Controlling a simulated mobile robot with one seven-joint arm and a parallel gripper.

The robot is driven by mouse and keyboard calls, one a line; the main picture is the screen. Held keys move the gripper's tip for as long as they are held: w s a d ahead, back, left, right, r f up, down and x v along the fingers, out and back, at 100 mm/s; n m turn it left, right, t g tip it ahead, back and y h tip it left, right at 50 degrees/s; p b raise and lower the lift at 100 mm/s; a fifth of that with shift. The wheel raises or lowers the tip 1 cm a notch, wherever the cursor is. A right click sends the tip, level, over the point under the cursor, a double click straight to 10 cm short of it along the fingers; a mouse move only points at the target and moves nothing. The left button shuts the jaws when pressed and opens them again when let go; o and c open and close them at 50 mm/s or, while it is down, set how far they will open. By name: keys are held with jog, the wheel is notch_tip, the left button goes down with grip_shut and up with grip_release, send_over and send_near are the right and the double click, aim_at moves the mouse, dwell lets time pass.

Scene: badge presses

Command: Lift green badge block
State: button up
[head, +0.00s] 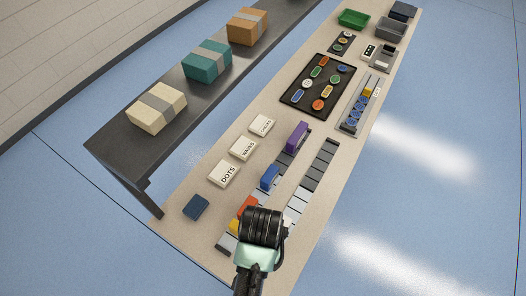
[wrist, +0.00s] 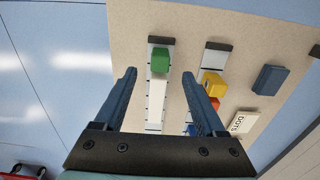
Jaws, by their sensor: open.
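The green badge block (wrist: 160,61) sits near the end of a grey rail (wrist: 160,41) in the wrist view. My gripper (wrist: 159,76) is open, its two blue fingers pointing toward the block with nothing held. The green block appears between and just beyond the fingertips, with no visible contact. In the head view my gripper (head: 262,212) is over the near end of the rails, and the green block is hidden behind it.
A second rail beside it holds a yellow block (wrist: 210,85), an orange-red block (head: 247,206), a blue block (head: 270,177) and a purple block (head: 297,137). A dark blue pad (head: 196,207) and the DOTS card (head: 224,173) lie to the left. The table edge is close.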

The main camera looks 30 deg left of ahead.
jog(key=shift+w+f, duration=0.2)
jog(key=shift+f, duration=0.9)
jog(key=shift+w+f+p, duration=0.1)
jog(key=shift+f+p, duration=0.45)
jog(key=shift+f, duration=2.1)
grip_shut()
